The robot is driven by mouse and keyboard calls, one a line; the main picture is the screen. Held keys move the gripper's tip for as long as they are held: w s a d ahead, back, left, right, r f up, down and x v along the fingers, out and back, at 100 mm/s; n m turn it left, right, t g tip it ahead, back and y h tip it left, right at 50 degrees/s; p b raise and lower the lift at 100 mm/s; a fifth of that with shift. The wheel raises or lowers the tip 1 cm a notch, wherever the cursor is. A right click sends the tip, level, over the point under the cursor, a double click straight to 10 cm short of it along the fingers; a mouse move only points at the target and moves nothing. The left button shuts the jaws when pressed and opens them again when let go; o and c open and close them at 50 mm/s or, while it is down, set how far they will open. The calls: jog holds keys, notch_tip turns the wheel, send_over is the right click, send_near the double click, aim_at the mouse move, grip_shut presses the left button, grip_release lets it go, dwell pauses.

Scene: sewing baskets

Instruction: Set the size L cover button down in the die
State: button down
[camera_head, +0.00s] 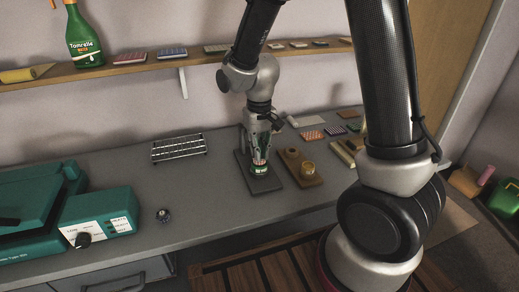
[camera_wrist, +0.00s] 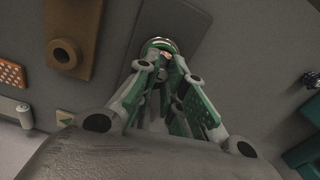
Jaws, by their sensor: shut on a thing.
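My gripper (camera_head: 260,162) points down over a dark flat plate (camera_head: 243,172) on the grey worktop. In the wrist view its green-padded fingers (camera_wrist: 167,65) close together above a small round green-and-pale piece (camera_wrist: 157,42), which looks like the die. It also shows low at the fingertips in the head view (camera_head: 260,170). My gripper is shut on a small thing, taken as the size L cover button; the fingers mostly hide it. I cannot tell whether the button touches the die.
A wooden block (camera_head: 292,155) with a round brass-coloured piece (camera_head: 307,168) stands just right of the plate. A wire rack (camera_head: 179,148) lies to the left. A teal machine (camera_head: 100,220) and a small dark knob-like object (camera_head: 163,215) are at the front left. Worktop between is clear.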

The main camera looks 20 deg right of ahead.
jog(key=shift+f, duration=0.5)
dwell(0.5)
jog(key=c, duration=1.4)
grip_release()
jog(key=shift+c, duration=0.2)
notch_tip(320, 180, up, 12)
